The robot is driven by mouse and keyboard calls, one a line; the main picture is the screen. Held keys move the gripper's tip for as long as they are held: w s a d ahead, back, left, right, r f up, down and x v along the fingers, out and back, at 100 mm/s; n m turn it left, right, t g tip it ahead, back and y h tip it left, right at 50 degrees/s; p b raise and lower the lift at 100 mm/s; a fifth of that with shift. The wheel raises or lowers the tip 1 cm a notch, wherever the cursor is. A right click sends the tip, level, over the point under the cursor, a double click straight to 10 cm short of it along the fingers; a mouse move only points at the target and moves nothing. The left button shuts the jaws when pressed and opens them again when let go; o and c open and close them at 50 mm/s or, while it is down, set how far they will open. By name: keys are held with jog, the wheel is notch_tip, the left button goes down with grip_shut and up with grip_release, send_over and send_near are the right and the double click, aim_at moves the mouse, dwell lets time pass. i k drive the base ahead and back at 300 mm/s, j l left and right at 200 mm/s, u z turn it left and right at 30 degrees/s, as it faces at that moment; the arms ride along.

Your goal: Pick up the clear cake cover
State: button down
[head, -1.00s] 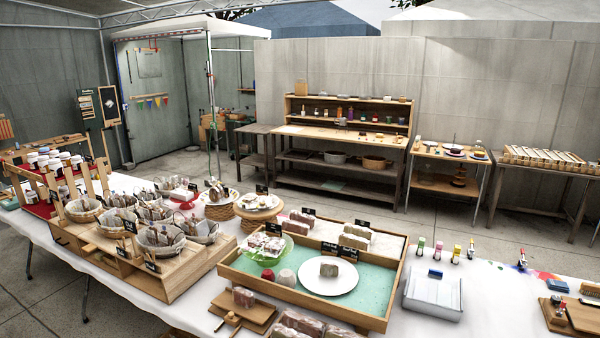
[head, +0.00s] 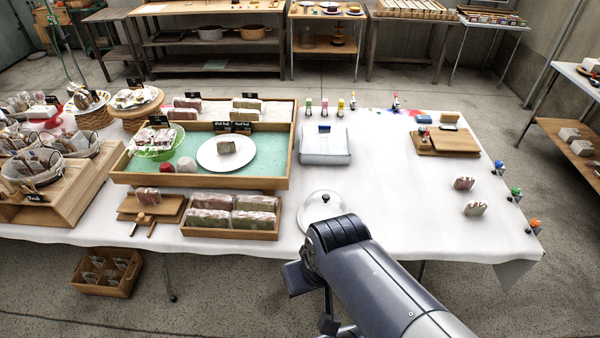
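The clear cake cover (head: 316,212) is a transparent dome with a dark knob on top. It stands upright near the front edge of the white-clothed table (head: 390,190) in the head view. My arm covers part of its lower right side. My arm comes up from the lower right and bends just in front of the cover. Dark parts at the arm's end, perhaps my gripper (head: 298,279), show below the table's front edge. I cannot make out the fingers or anything held.
A wooden tray of wrapped bars (head: 231,234) stands left of the cover. A white box (head: 324,158) is behind it. A wooden board (head: 446,153) and two small wrapped items lie to the right. The cloth between them is mostly clear. Small coloured-top containers line the right edge.

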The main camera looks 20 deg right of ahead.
aim_at(320, 204)
jog(key=i+z, duration=0.25)
jog(key=z, duration=0.2)
jog(key=i+z, duration=0.2)
jog(key=z, duration=0.25)
